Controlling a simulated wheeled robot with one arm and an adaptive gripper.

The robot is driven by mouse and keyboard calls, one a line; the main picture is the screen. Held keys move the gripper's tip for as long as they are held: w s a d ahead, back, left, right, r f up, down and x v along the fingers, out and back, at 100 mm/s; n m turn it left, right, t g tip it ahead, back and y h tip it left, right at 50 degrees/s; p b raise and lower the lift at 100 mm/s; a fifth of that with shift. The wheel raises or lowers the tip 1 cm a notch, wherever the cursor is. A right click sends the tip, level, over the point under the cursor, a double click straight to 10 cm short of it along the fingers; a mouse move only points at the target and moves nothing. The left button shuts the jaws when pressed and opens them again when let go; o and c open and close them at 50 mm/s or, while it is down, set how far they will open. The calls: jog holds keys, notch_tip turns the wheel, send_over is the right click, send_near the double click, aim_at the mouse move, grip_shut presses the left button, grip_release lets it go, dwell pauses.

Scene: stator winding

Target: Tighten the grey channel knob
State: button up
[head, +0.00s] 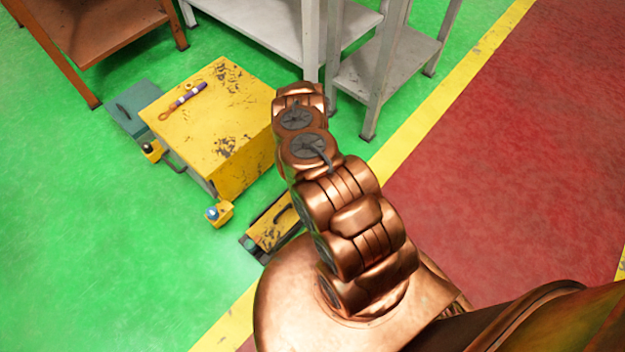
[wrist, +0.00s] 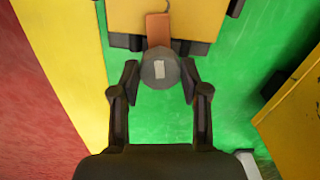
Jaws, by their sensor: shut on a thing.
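The grey knob (wrist: 160,74) is round, with a pale rectangular mark on its face, and sits in the upper middle of the wrist view. A brown-orange block (wrist: 158,30) adjoins it at the top, against a yellow body with dark edges (wrist: 205,18). My gripper (wrist: 158,68) has one dark finger on each side of the knob and is shut on it. In the head view my copper-coloured arm hides the gripper and the knob.
A worn yellow cart (head: 215,115) carries a purple-handled tool (head: 188,97). A grey-blue box (head: 135,100) stands behind it. A low yellow unit with black edges (head: 268,232) is on the floor beside my arm. Grey shelving (head: 385,60) stands behind. Red floor (head: 520,170) at right is clear.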

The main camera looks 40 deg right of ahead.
jog(key=shift+w+r+m, duration=0.1)
jog(key=shift+m, duration=0.3)
jog(key=o, duration=1.1)
jog(key=shift+a+r, duration=0.1)
jog(key=shift+r, duration=2.4)
notch_tip(320, 180, up, 7)
jog(key=shift+f, duration=0.1)
